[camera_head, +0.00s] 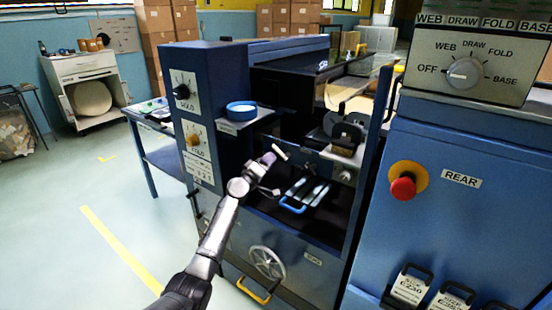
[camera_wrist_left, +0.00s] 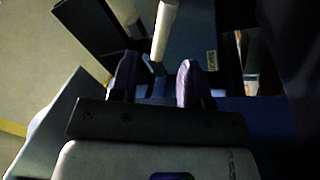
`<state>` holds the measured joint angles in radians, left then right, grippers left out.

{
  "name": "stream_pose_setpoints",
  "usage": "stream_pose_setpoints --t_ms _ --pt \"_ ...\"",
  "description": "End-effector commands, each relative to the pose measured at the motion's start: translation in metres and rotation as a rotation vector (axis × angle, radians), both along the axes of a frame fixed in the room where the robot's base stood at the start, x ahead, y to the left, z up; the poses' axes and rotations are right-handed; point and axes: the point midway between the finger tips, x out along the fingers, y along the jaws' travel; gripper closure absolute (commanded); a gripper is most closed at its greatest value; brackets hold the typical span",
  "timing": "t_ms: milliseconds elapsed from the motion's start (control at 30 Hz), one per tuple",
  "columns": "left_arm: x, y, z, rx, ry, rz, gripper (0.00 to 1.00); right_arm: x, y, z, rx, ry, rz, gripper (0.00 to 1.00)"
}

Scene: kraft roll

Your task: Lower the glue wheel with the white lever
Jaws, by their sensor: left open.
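The white lever (camera_head: 281,152) shows as a short pale rod inside the open front of the blue machine. My left gripper (camera_head: 270,172) is close below and in front of it, with the jaws open. In the left wrist view the white lever (camera_wrist_left: 164,28) comes down from the top, and its lower end lies in line with the gap between the two fingers of my left gripper (camera_wrist_left: 160,78). I cannot tell whether the fingers touch it. A dark rounded wheel-like part (camera_head: 343,128) sits to the right of the lever; I cannot tell if it is the glue wheel. My right gripper is not in view.
A blue-handled tray (camera_head: 294,208) lies right of my gripper. A handwheel (camera_head: 267,262) and a yellow handle (camera_head: 254,291) are lower on the machine. A blue round container (camera_head: 241,108) stands on a ledge above. The rear cabinet has a red button (camera_head: 403,187). Open floor lies left.

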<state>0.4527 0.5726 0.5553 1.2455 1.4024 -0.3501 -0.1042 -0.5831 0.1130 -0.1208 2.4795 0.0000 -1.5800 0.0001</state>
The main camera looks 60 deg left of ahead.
Motion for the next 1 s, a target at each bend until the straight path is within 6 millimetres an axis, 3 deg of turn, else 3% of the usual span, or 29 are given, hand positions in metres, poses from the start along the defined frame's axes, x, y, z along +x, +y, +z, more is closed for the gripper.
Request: stream_pose_setpoints --t_ms 200,400,933,1000 --pt "0.026 0.01 0.004 -0.002 -0.001 0.0 0.57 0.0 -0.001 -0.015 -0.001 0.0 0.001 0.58" --pt "0.039 0.014 0.008 -0.001 -0.001 0.001 0.57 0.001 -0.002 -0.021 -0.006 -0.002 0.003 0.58" --pt "0.046 0.016 0.011 0.0 0.001 -0.001 0.57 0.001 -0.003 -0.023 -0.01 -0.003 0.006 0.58" --pt "0.046 0.016 0.011 0.0 0.001 -0.001 0.62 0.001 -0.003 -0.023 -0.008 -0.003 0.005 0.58"
